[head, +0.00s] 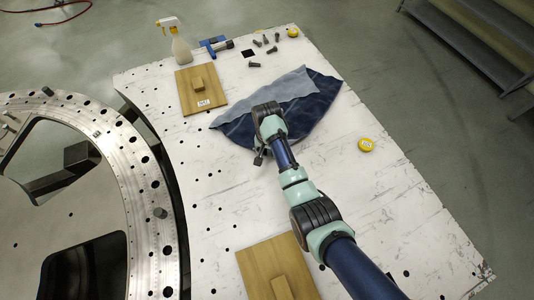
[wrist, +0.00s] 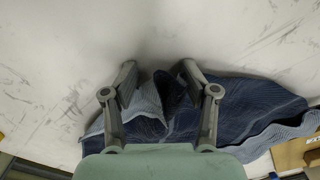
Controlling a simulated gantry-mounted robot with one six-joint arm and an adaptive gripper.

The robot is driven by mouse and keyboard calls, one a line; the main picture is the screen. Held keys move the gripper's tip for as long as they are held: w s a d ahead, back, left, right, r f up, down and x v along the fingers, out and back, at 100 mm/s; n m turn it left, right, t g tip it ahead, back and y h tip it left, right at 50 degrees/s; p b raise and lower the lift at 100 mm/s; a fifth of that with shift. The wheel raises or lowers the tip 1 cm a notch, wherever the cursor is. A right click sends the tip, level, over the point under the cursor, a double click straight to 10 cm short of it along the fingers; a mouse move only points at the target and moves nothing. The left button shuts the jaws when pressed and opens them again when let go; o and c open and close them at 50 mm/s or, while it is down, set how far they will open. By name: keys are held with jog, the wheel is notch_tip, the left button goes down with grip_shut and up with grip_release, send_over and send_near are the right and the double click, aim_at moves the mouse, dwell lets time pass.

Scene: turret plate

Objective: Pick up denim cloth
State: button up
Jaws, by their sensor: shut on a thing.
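The denim cloth (head: 316,108) lies spread on the white table, dark blue with a lighter blue-grey section along its far side. In the wrist view, the cloth (wrist: 255,103) spreads right of the fingers, and a lighter fold shows at the left. My gripper (wrist: 158,82) is shut on a bunched fold of the cloth between its two fingers. Most of the cloth appears to rest on the table.
A yellow tape measure (head: 365,144) is at right. Another wooden board (head: 262,262) is in front. The perforated metal ring (head: 150,215) stands left.

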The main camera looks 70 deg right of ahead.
jog(key=shift+s+a+f, duration=0.15)
jog(key=shift+s+f, duration=0.2)
jog(key=shift+f, duration=0.05)
jog(key=c, duration=0.5)
jog(key=shift+c, duration=0.4)
notch_tip(320, 180, up, 12)
jog(key=p, duration=1.2)
jog(key=shift+w+r, duration=0.15)
jog(key=shift+r, duration=0.05)
grip_shut()
notch_tip(320, 180, up, 9)
jog(key=p, duration=0.7)
